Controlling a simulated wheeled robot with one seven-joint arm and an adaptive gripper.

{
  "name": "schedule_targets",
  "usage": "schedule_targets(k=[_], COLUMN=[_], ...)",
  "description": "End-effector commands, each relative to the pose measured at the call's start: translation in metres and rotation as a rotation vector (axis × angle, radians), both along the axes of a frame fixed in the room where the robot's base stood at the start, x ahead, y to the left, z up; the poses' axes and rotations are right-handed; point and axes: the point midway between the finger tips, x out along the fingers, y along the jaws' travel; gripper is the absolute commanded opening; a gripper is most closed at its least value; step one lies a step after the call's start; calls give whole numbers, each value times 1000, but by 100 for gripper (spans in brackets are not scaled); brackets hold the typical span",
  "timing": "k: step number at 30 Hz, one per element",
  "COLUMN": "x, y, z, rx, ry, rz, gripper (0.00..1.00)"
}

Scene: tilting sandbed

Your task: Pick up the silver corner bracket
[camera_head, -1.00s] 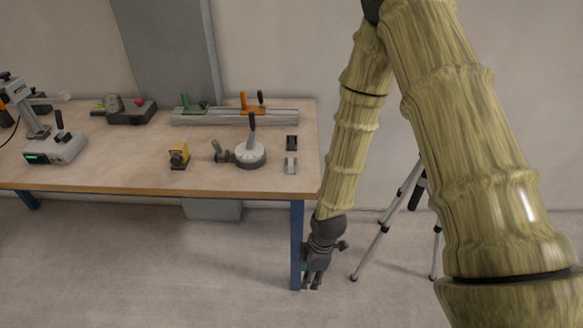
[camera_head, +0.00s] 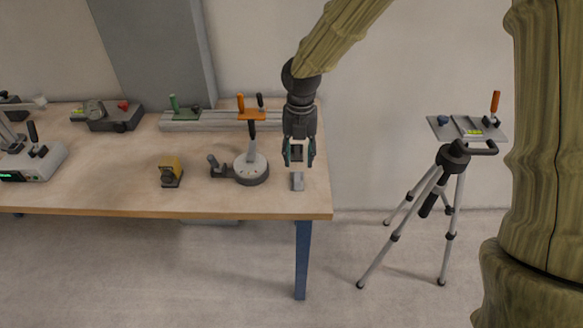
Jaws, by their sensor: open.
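The silver corner bracket (camera_head: 297,182) is a small grey piece on the wooden workbench (camera_head: 240,202), near its right end and front edge. My gripper (camera_head: 298,163) points down with its fingers spread and nothing held between them. In the picture its fingertips are just above and behind the bracket, apart from it. The exact height of the fingertips over the bench is hard to tell. A similar black piece (camera_head: 297,153) shows between the fingers, partly hidden by them.
A round grey base with a black handle (camera_head: 251,168) stands close to the left of the bracket. A yellow block (camera_head: 171,171) sits further left. A grey rail with clamps (camera_head: 210,121) lies behind. A tripod with a plate (camera_head: 453,158) stands right of the bench.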

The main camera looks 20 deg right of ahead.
Motion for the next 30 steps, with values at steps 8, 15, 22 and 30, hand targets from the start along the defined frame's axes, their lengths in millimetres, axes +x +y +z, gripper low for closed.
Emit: schedule_targets(k=[8,15,22,30], x=[3,3,3,5], y=[1,1,1,0], z=[-18,-44,-55,-87], rx=[-10,-9,-9,-8], ry=[0,-1,-2,-1], rz=[44,43,41,38], gripper=[41,41,41,41])
